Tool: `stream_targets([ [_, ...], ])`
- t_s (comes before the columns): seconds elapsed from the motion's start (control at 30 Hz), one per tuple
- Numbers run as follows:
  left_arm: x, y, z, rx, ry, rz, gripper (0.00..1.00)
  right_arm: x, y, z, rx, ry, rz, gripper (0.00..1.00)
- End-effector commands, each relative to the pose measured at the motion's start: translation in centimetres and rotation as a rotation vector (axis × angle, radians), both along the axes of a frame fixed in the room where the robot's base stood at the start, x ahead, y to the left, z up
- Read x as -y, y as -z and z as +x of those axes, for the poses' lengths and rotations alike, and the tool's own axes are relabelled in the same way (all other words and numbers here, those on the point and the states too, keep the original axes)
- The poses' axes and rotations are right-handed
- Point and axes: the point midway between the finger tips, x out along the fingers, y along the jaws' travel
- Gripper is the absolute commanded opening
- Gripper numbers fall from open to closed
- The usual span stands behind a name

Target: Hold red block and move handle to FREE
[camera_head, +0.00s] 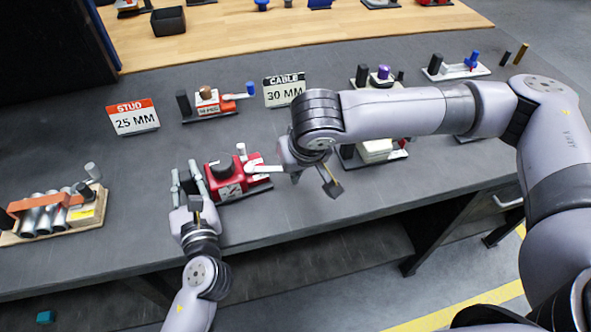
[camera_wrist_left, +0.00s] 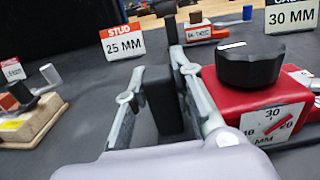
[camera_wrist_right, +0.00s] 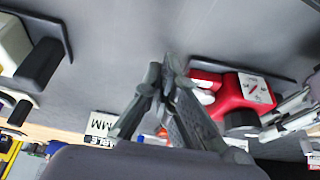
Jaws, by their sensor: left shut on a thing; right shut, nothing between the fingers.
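The red block (camera_head: 226,178), with a black knob on top and a white dial face, sits on the grey bench. A white handle (camera_head: 263,168) sticks out at its right side in the head view. My left gripper (camera_head: 184,176) is at the block's left and shut on an upright black post (camera_wrist_left: 163,100) beside the block. The left wrist view shows the post between its fingers. My right gripper (camera_head: 332,187) is shut and empty, right of the handle and apart from it. The red block (camera_wrist_right: 236,95) is right of its fingertips in the right wrist view. The FREE mark is not readable.
Signs reading STUD 25 MM (camera_head: 133,117) and CABLE 30 MM (camera_head: 284,90) stand behind the block. A fixture with metal cylinders (camera_head: 50,213) lies at the left. Another small red fixture (camera_head: 213,103) stands behind. My right arm covers part of the bench at the right.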

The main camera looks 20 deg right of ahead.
Motion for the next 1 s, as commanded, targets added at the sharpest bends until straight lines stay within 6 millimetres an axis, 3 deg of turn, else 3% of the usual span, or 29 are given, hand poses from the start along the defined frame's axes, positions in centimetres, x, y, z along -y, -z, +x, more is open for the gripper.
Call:
stream_targets([
  [0.37, 0.0, 0.2, -0.1, -0.004, 0.000, 0.001, 0.00, 1.1, 0.0, 2.1, 0.004, -0.144, 0.001, 0.00],
  [1.0, 0.0, 0.2, -0.1, -0.005, 0.001, 0.000, 0.00, 1.7, 0.0, 7.5, 0.003, -0.148, 0.001, 0.00],
])
